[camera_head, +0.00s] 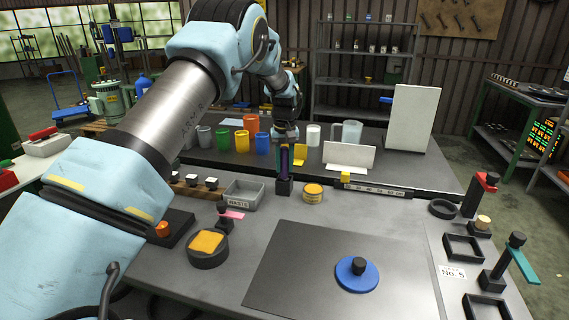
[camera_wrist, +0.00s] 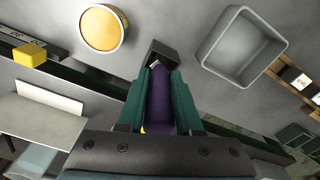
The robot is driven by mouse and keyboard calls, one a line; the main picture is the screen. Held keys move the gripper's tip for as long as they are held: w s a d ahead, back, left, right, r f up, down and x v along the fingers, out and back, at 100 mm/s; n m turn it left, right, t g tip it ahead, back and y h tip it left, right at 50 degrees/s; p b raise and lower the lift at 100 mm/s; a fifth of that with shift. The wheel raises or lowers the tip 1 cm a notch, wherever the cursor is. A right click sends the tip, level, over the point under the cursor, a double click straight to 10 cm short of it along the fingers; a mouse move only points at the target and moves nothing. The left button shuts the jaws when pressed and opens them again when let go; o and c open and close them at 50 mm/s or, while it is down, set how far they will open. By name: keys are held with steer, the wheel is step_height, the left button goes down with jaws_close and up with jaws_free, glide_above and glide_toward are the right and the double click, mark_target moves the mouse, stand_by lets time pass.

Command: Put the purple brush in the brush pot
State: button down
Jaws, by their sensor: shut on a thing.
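The purple brush (camera_head: 284,158) is upright above the table's back part, left of the yellow-topped tin. My gripper (camera_head: 285,146) is shut on it from above. In the wrist view the purple brush (camera_wrist: 160,102) lies between the two green fingers of my gripper (camera_wrist: 161,78). A small black square-sided holder (camera_head: 283,187), which looks like the brush pot, is directly below the brush. It also shows past the fingertips in the wrist view (camera_wrist: 158,50). The brush's lower end meets or overlaps this holder; I cannot tell how deep it sits.
A grey WASTE bin (camera_head: 244,193) is close on the left and the yellow-topped tin (camera_head: 313,193) close on the right. Coloured cups, a white card (camera_head: 349,157) and a yellow cube (camera_head: 346,177) stand behind. A dark mat (camera_head: 300,270) with a blue disc (camera_head: 357,280) lies in front.

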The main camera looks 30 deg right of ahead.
mark_target(285, 174)
steer(key=shift+f, duration=0.1)
steer(key=c, duration=0.6)
jaws_free()
steer(key=r+b, duration=0.3)
steer(key=r, duration=0.9)
steer(key=shift+s+r, duration=0.15)
steer(key=shift+s, duration=0.05)
steer(key=a+f+n, duration=0.1)
steer(key=a+n, duration=0.1)
steer(key=a, duration=2.2)
steer(key=shift+n+t, duration=0.5)
steer(key=shift+t, duration=0.1)
steer(key=s+a+f, duration=0.2)
steer(key=s+a, duration=0.4)
steer(key=s+a+f, duration=0.1)
steer(key=s+a, duration=0.5)
steer(key=a, duration=0.1)
steer(key=s+a+f, duration=0.2)
steer(key=s+a, duration=0.4)
steer(key=a, duration=0.1)
steer(key=shift+s+a+f, duration=0.2)
steer(key=shift+f, duration=0.15)
